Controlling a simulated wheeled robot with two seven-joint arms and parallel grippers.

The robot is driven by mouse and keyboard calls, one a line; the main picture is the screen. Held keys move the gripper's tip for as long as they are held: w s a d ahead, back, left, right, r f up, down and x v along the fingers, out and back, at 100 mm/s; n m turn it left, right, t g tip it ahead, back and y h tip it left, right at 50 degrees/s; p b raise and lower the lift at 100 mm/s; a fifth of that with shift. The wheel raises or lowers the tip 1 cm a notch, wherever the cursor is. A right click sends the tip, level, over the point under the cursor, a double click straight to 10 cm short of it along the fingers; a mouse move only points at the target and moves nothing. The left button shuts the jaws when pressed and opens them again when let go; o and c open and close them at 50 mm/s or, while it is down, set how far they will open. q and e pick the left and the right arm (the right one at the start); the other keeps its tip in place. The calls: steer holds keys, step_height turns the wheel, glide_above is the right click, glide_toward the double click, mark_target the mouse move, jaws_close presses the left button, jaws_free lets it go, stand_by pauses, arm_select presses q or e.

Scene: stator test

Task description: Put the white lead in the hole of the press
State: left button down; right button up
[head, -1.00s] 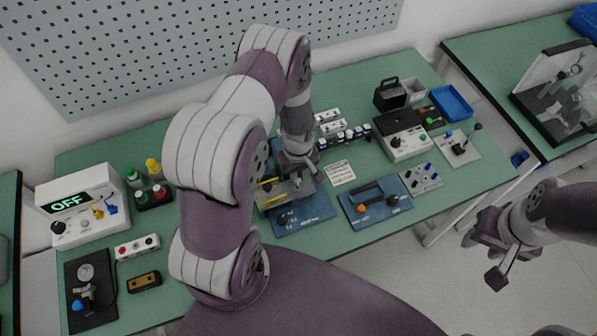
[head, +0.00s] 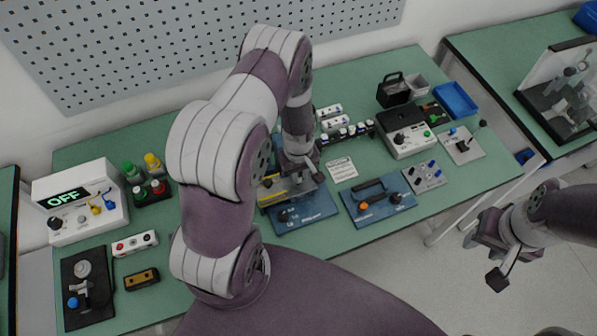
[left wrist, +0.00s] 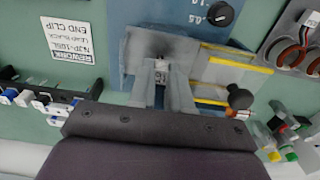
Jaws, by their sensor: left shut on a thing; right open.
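The press is a grey block with yellow stripes on a blue base (head: 308,213) with a black dial, at the middle front of the bench. In the left wrist view its striped body (left wrist: 228,72) lies right of my fingers and the blue base lies beyond them. My left gripper (head: 298,180) is at the press. In the left wrist view the left gripper (left wrist: 160,82) is shut on a small whitish piece, taken as the white lead (left wrist: 160,66), beside the striped body. The hole is not distinguishable. My right gripper (head: 490,258) is open and empty, over the floor at right.
A blue plate with a black handle and orange knob (head: 378,201) is right of the press. A white label card (head: 341,169) and several small connectors (head: 346,132) lie behind. The OFF box (head: 80,203) stands at left. My left arm hides the bench's middle left.

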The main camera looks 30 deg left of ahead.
arm_select(q)
steer(key=shift+f+b, duration=0.8)
steer(key=shift+f, duration=0.15)
steer(key=c, duration=1)
jaws_free()
steer(key=shift+r, duration=0.15)
steer(key=shift+r, duration=0.35)
step_height(320, 180, up, 12)
steer(key=shift+f+b, duration=0.1)
steer(key=shift+b, duration=0.95)
